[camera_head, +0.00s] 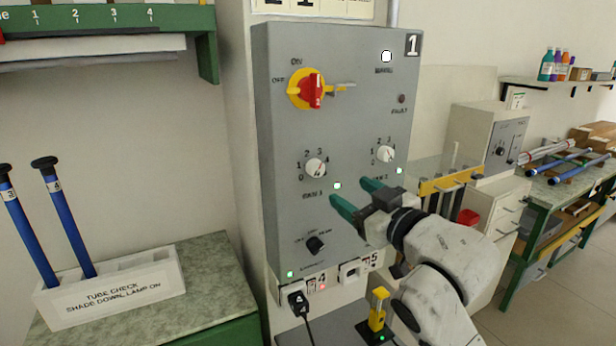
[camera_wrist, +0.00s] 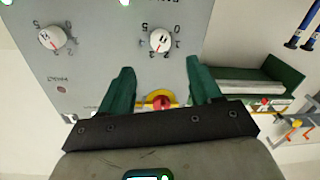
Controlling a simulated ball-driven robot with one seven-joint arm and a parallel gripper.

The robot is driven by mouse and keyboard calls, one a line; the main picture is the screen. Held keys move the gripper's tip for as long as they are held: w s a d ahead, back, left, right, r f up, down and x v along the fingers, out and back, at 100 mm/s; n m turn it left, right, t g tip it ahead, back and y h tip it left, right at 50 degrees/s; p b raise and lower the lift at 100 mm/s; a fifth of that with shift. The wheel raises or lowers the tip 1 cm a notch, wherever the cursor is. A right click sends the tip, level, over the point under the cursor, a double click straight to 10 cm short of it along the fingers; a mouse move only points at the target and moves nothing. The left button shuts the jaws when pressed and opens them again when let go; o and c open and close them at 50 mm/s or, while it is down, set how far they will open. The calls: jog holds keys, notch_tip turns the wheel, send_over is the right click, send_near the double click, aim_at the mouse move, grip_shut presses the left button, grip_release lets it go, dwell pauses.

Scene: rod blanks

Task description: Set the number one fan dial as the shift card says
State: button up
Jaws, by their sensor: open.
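The number one fan dial (camera_head: 316,168) is a white knob with a numbered scale, on the left of a grey panel (camera_head: 345,230) marked 1. I cannot tell its setting surely. The wrist view shows the panel upside down, with this dial (camera_wrist: 160,40) at upper right. A second fan dial (camera_head: 386,153) sits to its right; it is at upper left in the wrist view (camera_wrist: 51,38). My gripper (camera_head: 350,191) is open and empty, its green fingers pointing at the panel below and right of the first dial. I see no readable shift card.
A red and yellow main switch (camera_head: 312,90) sits above the dial, and a black knob (camera_head: 316,244) below it. A cropped card (camera_head: 315,7) hangs above the panel. A plug (camera_head: 298,297) with a cord and a yellow block (camera_head: 378,309) stand below. A tube rack (camera_head: 112,290) is at left.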

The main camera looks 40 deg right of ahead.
aim_at(319, 172)
jog(key=p+x, duration=0.4)
jog(key=x, duration=0.5)
jog(key=shift+w, duration=0.15)
jog(key=shift+w+d+p, duration=0.15)
jog(key=shift+w+p, duration=0.15)
jog(key=shift+w, duration=0.4)
jog(key=c, duration=1)
